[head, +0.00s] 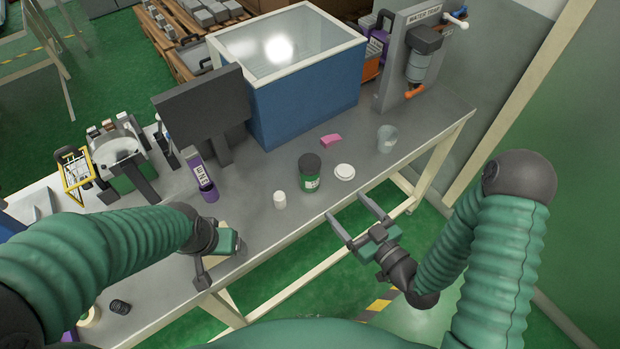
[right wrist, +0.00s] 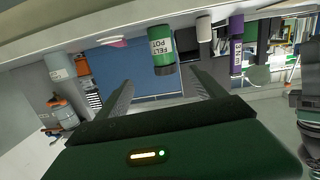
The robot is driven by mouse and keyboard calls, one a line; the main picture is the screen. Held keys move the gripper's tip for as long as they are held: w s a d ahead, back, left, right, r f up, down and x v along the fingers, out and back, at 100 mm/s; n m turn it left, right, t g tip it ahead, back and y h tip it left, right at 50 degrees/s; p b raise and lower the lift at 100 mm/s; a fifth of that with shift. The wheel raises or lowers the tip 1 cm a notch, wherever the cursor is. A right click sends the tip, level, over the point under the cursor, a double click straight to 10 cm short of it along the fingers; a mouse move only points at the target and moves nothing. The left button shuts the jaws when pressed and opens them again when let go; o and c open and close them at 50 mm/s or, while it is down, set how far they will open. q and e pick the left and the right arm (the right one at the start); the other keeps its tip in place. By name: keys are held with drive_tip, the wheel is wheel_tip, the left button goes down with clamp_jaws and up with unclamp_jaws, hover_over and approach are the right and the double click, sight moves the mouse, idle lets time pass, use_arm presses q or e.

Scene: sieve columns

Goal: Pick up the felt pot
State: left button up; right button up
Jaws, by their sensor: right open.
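The felt pot (head: 309,174) is a small green jar with a black lid and a white label, standing upright on the grey table. In the right wrist view the felt pot (right wrist: 161,50) shows upside down, with its label readable, ahead of my fingers. My right gripper (head: 347,218) is open and empty off the table's front edge, to the right and front of the pot, and apart from it. Its two fingers also show in the right wrist view (right wrist: 160,98). My left gripper (head: 212,262) is over the table's front left; its fingers are partly hidden.
A white cylinder (head: 279,200) stands left of the pot, and a white round lid (head: 344,172) lies to its right.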

sight(318, 170)
use_arm(q)
drive_tip(key=shift+f+b, duration=0.55)
drive_tip(key=shift+f, duration=0.1)
drive_tip(key=b+x, duration=0.2)
drive_tip(key=s+b+x, duration=0.1)
drive_tip(key=b+x, duration=0.1)
drive_tip(key=shift+a+r+p, duration=0.15)
drive_tip(key=shift+r+p, duration=0.2)
drive_tip(key=shift+p, duration=0.1)
use_arm(e)
drive_tip(key=shift+m+t, duration=0.3)
drive_tip(key=shift+t, duration=0.3)
drive_tip(key=x, duration=0.3)
drive_tip(key=r+x, duration=0.1)
drive_tip(key=x, duration=0.6)
drive_tip(key=shift+w+a+r, duration=0.1)
drive_tip(key=shift+a+r, duration=0.2)
drive_tip(key=shift+a, duration=0.15)
use_arm(q)
drive_tip(key=shift+w, duration=0.1)
use_arm(e)
drive_tip(key=x, duration=0.6)
drive_tip(key=shift+a+f, duration=0.15)
drive_tip(key=shift+a, duration=0.15)
drive_tip(key=shift+s, duration=0.3)
clamp_jaws()
